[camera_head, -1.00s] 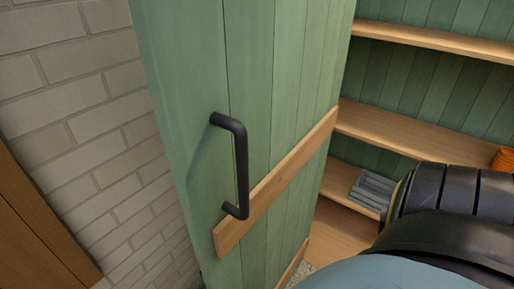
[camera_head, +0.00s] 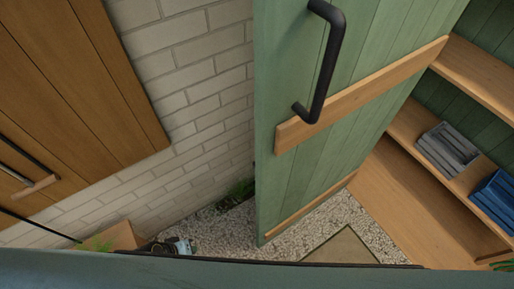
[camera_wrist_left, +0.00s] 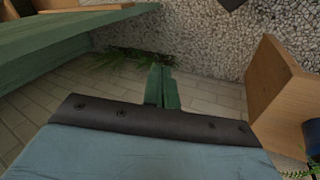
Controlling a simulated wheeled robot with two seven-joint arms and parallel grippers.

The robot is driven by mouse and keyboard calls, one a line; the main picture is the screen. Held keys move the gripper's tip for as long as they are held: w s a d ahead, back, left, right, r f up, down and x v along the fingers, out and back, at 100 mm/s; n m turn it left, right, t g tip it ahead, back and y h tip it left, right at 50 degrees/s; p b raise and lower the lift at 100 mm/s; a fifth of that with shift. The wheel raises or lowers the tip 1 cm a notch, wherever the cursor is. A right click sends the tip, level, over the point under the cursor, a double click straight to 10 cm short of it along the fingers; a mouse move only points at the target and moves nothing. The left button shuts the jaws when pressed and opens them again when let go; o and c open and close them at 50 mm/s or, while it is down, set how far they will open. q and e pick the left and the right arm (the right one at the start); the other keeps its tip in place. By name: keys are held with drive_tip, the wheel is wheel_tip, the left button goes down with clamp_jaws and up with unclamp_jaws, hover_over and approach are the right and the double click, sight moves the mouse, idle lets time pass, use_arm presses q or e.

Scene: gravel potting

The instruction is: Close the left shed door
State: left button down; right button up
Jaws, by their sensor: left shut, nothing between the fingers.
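The green plank door (camera_head: 290,165) stands open beside the brick wall, its free edge towards the wall. Its black bar handle (camera_head: 328,62) is at the top of the head view, and nothing holds it. A green panel (camera_wrist_left: 60,48), apparently the door, crosses the upper left of the left wrist view. My left gripper (camera_wrist_left: 160,72) shows there with two green fingers together, empty, pointing towards brick and plants. In the head view I cannot clearly make out its fingers. My right gripper is not in view.
Shed shelves (camera_head: 430,165) hold a grey crate (camera_head: 447,148) and a blue crate (camera_head: 497,197). Gravel (camera_head: 222,228) lies below the door. A wooden planter (camera_head: 122,238) stands by the wall.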

use_arm(q)
drive_tip(key=w+d+r+n+t+h, duration=0.2)
drive_tip(key=w+d+r+h, duration=0.2)
drive_tip(key=w+r, duration=0.65)
drive_tip(key=w+d+r+m+t+h, duration=0.1)
drive_tip(key=w+d+r+h, duration=0.15)
drive_tip(key=r, duration=0.55)
drive_tip(key=w+d+r+h, duration=0.1)
drive_tip(key=r+h, duration=0.2)
drive_tip(key=r, duration=0.6)
drive_tip(key=w+d+r+m+t+h, duration=0.1)
drive_tip(key=w+d+r+h, duration=0.15)
drive_tip(key=r, duration=0.55)
drive_tip(key=d+h+p, duration=0.1)
drive_tip(key=d+p, duration=0.2)
drive_tip(key=d, duration=0.7)
drive_tip(key=shift+d+r, duration=0.3)
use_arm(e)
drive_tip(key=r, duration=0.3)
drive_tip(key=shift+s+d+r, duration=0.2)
